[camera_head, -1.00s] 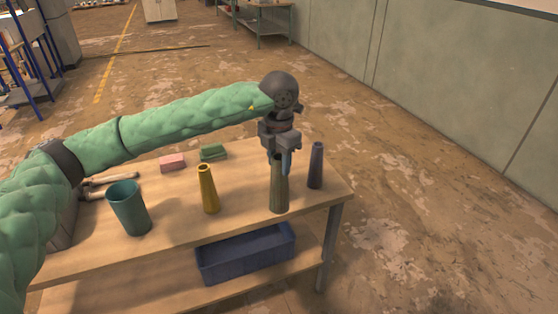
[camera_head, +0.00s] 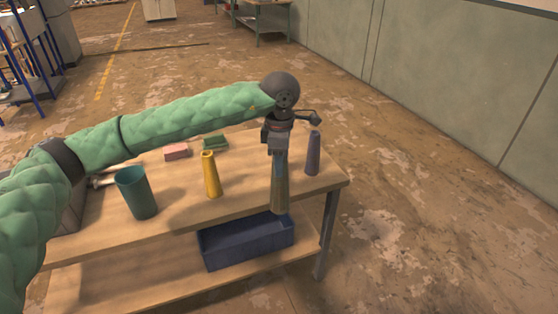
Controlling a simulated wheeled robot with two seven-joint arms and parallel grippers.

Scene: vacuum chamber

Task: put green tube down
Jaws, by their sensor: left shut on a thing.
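The green tube (camera_head: 280,194) is an olive, upright, slightly tapered tube at the front right edge of the wooden table (camera_head: 180,221). My left gripper (camera_head: 279,155) points down and is shut on its upper end. The tube's lower end shows against the table's front edge; I cannot tell whether its base touches the tabletop. My right gripper is not in view.
A yellow tube (camera_head: 211,175) stands to the left and a dark grey-purple tube (camera_head: 313,154) close on the right. A teal cup (camera_head: 137,192), pink block (camera_head: 177,152) and green block (camera_head: 215,142) are further left. A blue bin (camera_head: 248,243) sits on the lower shelf.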

